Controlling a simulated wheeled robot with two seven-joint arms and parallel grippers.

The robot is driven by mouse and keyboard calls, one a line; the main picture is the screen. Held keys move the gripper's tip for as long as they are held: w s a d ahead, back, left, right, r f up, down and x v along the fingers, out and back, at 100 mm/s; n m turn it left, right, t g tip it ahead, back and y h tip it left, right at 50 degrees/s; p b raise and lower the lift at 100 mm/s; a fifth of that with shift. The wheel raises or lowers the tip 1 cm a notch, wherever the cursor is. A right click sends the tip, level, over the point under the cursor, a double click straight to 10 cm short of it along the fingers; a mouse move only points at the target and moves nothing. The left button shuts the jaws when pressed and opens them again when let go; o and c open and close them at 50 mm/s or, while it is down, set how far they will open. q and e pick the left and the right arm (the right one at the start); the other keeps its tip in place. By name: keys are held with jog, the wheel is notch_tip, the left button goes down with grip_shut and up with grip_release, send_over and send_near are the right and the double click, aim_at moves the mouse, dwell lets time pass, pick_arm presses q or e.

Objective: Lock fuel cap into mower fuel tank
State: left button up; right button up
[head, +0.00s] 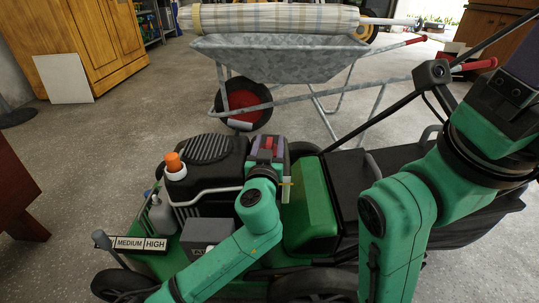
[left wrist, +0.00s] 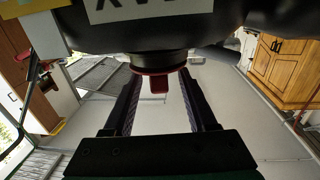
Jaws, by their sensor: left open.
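In the left wrist view a dark red cap with a flat red tab (left wrist: 159,84) sits at the mouth of a black neck (left wrist: 160,62) under a black body with a white label. Whether the cap is locked cannot be told. My left gripper (left wrist: 160,75) is open, one finger on each side of the tab; contact is not clear. In the head view my left gripper (head: 268,148) is over the green mower (head: 310,215), beside its black engine (head: 208,155).
A white bottle with an orange top (head: 174,166) and a grey bottle (head: 161,213) stand by the engine. A MEDIUM HIGH plate (head: 140,244) is at the mower's left. A wheelbarrow (head: 275,60) stands behind.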

pick_arm(q)
grip_shut()
jog(key=shift+r, duration=0.1)
